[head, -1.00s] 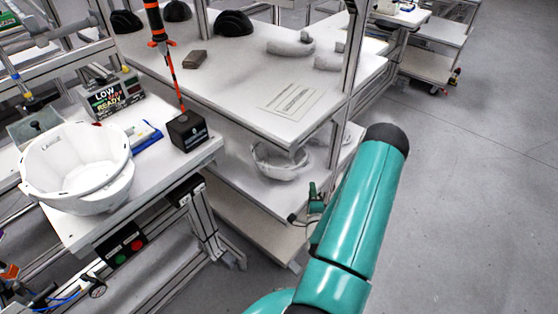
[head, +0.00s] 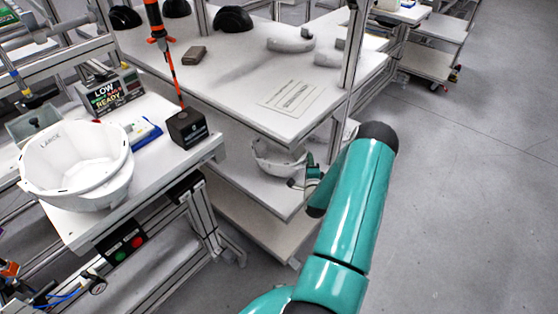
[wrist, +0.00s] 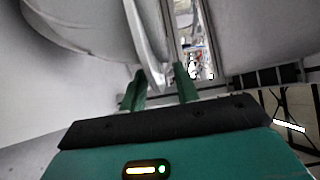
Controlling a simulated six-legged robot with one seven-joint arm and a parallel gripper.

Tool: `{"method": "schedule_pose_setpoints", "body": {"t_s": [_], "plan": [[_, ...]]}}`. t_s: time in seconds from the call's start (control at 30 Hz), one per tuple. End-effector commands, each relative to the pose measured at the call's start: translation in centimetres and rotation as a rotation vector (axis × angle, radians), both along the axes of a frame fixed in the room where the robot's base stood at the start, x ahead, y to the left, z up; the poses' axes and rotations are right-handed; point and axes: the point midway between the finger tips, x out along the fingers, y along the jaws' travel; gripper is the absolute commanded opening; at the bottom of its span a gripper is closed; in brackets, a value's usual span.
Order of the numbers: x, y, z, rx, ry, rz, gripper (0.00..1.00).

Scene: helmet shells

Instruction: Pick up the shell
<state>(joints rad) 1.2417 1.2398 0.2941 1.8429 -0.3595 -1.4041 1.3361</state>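A white helmet shell (head: 272,158) sits on the middle shelf under the white table, partly hidden by the tabletop and my arm. In the wrist view the shell (wrist: 85,22) is large at the upper left. My gripper (head: 312,176) is at the right side of this shell, small and partly hidden by my arm link. In the wrist view its two green fingers (wrist: 160,87) are apart, and the shell's thin rim reaches down between them. Whether a finger touches the rim cannot be told.
A larger white shell marked LARGE (head: 75,165) stands on the left bench, beside a black block (head: 187,128) and a display (head: 110,92). The tabletop (head: 235,90) overhangs the shelf (head: 250,185). A metal post (head: 352,50) rises behind my arm. The floor at right is clear.

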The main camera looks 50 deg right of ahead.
Motion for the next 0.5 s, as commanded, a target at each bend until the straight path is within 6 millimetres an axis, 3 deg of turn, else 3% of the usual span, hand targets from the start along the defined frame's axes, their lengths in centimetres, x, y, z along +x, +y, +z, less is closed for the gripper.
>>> {"method": "schedule_pose_setpoints", "body": {"t_s": [0.23,0.4,0.5], "plan": [[0.21,-0.20,-0.02,0.001,0.000,0.000,0.31],[0.20,-0.18,-0.02,0.001,0.001,0.000,0.00],[0.19,-0.17,-0.02,0.001,0.001,0.000,0.00]]}}
